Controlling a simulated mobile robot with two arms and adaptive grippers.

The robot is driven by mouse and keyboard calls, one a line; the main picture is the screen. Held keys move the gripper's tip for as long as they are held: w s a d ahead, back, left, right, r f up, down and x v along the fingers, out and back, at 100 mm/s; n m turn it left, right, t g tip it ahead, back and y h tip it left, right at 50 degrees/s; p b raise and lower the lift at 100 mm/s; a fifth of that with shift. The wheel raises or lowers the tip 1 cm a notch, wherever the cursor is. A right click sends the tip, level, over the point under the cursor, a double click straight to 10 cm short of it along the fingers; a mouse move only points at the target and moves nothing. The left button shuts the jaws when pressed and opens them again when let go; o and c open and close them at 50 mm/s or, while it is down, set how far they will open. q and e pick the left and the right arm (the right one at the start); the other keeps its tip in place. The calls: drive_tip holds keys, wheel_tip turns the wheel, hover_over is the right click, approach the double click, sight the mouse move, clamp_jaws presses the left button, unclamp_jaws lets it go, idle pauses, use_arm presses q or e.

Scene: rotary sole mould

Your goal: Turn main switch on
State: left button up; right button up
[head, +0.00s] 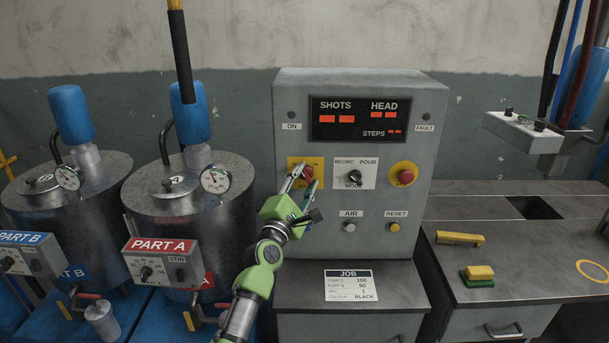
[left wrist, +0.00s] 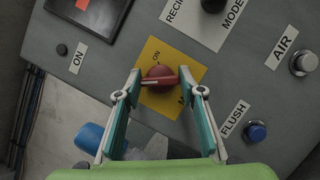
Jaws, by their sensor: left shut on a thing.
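The main switch (head: 308,174) is a red rotary knob on a yellow plate (head: 291,164) at the left of the grey control cabinet. In the left wrist view the red knob (left wrist: 159,72) shows between my fingers, its bar lying across the gap, with "ON" printed beside it on the yellow plate (left wrist: 187,65). My left gripper (head: 299,176) is shut on the knob, one finger on each side; it also shows in the left wrist view (left wrist: 160,82). The fingers partly hide the plate's lettering. My right gripper is not in view.
The mode selector (head: 354,177), a red button on yellow (head: 404,174), the AIR button (head: 349,226) and the RESET button (head: 394,227) are close by. A blue FLUSH button (left wrist: 256,130) is near the right finger. Steel tanks (head: 190,205) stand left.

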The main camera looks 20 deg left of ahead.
use_arm(q)
drive_tip(key=m+p, duration=0.2)
drive_tip(key=m+g+p, duration=0.1)
drive_tip(key=m, duration=0.1)
drive_tip(key=m+g+h+p, duration=0.1)
drive_tip(key=m+p, duration=0.1)
drive_tip(key=shift+r+p, duration=0.3)
drive_tip(key=shift+p, duration=0.05)
drive_tip(key=shift+m+g, duration=0.3)
drive_tip(key=shift+m, duration=0.1)
drive_tip(key=shift+f+m+g+p, duration=0.1)
drive_tip(key=shift+m+g+p, duration=0.4)
drive_tip(key=shift+m, duration=0.7)
drive_tip(key=m+g, duration=0.1)
drive_tip(key=m, duration=0.1)
drive_tip(key=shift+m+y, duration=0.4)
drive_tip(key=shift+m+g+y, duration=0.5)
drive_tip(key=shift+m, duration=0.6)
drive_tip(key=shift+f, duration=0.1)
drive_tip(key=o, duration=1.1)
